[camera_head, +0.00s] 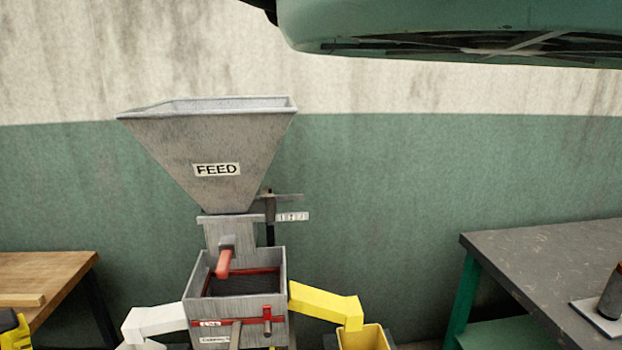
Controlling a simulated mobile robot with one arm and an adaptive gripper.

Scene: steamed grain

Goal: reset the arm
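My gripper does not show in the camera_head view, and neither does any part of my arm that I can be sure of. The task names no object of its own. A grey feed hopper (215,150) labelled "FEED" stands upright at the centre left. Below it is a grey open-topped box (240,307) with a red-trimmed rim and a dark inside. A red handle (223,262) juts out at the hopper's neck.
A large green body (450,25) hangs across the top right. A white chute (155,321) and a yellow chute (325,302) flank the box; a yellow bin (362,338) sits under the yellow one. A wooden table (50,270) stands left, a dark-topped bench (540,260) right.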

